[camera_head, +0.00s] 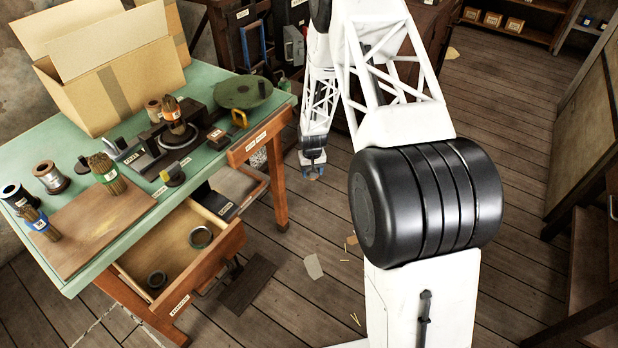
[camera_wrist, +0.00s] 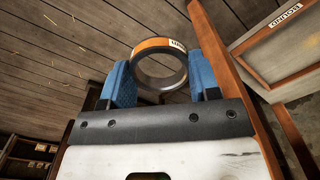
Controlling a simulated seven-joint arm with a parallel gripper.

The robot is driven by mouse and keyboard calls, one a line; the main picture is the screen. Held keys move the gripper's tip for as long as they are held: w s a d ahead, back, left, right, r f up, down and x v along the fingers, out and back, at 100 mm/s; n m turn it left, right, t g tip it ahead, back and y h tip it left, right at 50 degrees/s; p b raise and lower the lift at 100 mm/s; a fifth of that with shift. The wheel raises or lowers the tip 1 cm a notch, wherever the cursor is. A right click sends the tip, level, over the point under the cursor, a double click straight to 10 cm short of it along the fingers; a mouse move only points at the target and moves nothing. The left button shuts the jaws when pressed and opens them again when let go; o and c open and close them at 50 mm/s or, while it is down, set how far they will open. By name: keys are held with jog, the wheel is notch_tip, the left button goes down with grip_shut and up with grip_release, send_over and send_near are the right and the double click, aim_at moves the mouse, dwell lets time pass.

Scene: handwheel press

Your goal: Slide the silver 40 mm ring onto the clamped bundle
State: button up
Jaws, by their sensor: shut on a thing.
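My gripper (camera_wrist: 160,80) has blue fingers shut on a metal ring (camera_wrist: 160,70) with an orange band and a small white label that I cannot read. The ring's opening shows between the fingers. In the head view my gripper (camera_head: 313,172) hangs over the floor, right of the green table and apart from it. A brown bundle (camera_head: 174,115) with an orange-and-white wrap stands upright in a dark clamp (camera_head: 166,145) on the table. A silver-grey ring (camera_head: 200,237) and a darker ring (camera_head: 157,280) lie in the open drawer.
The open wooden drawer (camera_head: 180,238) juts from the table's front. The floor beside my gripper is mostly clear.

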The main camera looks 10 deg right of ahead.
jog(key=w+d+r+n, duration=0.1)
jog(key=w+r, duration=0.3)
jog(key=r, duration=0.8)
jog(key=w+r, duration=0.3)
jog(key=r, duration=0.9)
notch_tip(320, 180, up, 22)
jog(key=n, duration=0.3)
send_over(167, 99)
jog(key=shift+r, duration=0.1)
jog(key=shift+f, duration=0.25)
jog(key=shift+f, duration=2.5)
jog(key=shift+f, duration=0.1)
